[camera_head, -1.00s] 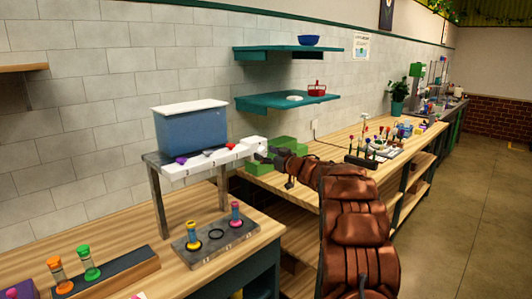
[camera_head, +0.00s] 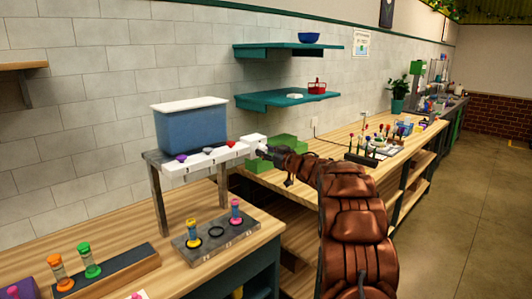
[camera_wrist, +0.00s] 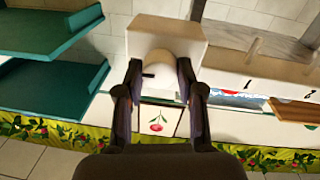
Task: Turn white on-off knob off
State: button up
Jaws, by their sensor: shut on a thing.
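The white on-off knob (camera_wrist: 160,67) is a rounded white piece on a white block (camera_wrist: 166,32) in the wrist view. A short dark mark shows near its left side. My gripper (camera_wrist: 160,82) has one finger on each side of the knob and is shut on it. In the head view the white block (camera_head: 253,141) stands at the right end of the dispenser's white front panel (camera_head: 190,166). My gripper (camera_head: 265,152) reaches it from the right there, and the knob itself cannot be made out.
A blue tank (camera_head: 190,128) with a white lid sits on the metal stand (camera_head: 158,205). Purple (camera_head: 181,157) and red (camera_head: 231,144) knobs are on the panel. Below is a grey rack (camera_head: 214,243) with vials. Green boxes (camera_head: 289,145) are behind my gripper. Teal shelves (camera_head: 285,99) hang above.

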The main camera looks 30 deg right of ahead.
jog(key=shift+f, duration=0.1)
jog(key=n+b, duration=0.6)
jog(key=n, duration=0.3)
jog(key=n+y+b, duration=0.1)
jog(key=n+b, duration=0.6)
jog(key=n, duration=0.2)
jog(key=shift+d+f+n+t, duration=0.1)
jog(key=shift+n+t, duration=0.2)
jog(key=shift+n, duration=0.1)
dwell(0.4)
jog(key=o, duration=1.1)
jog(key=shift+o, duration=0.2)
